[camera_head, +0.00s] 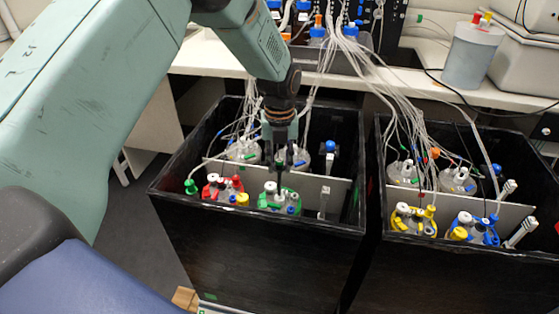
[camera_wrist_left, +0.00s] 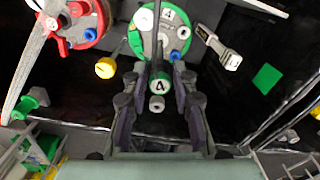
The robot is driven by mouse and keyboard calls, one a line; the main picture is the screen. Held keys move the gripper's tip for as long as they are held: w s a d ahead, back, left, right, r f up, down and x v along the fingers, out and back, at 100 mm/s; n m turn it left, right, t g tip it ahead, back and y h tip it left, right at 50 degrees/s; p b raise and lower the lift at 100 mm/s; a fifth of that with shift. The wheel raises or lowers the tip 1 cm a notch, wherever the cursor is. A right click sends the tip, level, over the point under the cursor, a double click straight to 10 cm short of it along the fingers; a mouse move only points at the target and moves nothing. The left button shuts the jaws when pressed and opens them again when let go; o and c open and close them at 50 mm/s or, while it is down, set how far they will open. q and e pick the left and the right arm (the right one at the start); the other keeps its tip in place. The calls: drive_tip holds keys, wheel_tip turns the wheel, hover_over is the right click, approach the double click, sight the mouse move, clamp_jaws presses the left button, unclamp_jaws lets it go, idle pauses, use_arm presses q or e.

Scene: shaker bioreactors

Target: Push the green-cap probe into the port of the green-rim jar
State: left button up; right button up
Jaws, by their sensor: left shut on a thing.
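The green-rim jar (camera_head: 280,200) sits in the front row of the left black box. My left gripper (camera_head: 283,166) points down just above this jar. In the wrist view its fingers (camera_wrist_left: 158,86) are shut on the green-cap probe (camera_wrist_left: 160,84), also marked 4. My right gripper is not in view.
A red-rim jar (camera_head: 222,188) stands left of the green one, with a yellow knob (camera_wrist_left: 105,68) between. A pale divider (camera_head: 325,187) and tubed jars lie behind. The right box holds yellow-rim (camera_head: 413,220) and blue-rim (camera_head: 476,230) jars. Tubes hang overhead.

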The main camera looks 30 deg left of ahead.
sight(280, 196)
use_arm(q)
drive_tip(key=shift+f+b, duration=0.45)
drive_tip(key=shift+f, duration=1.5)
idle(2.3)
drive_tip(key=shift+f+b, duration=0.7)
drive_tip(key=shift+f, duration=1.1)
idle(1.9)
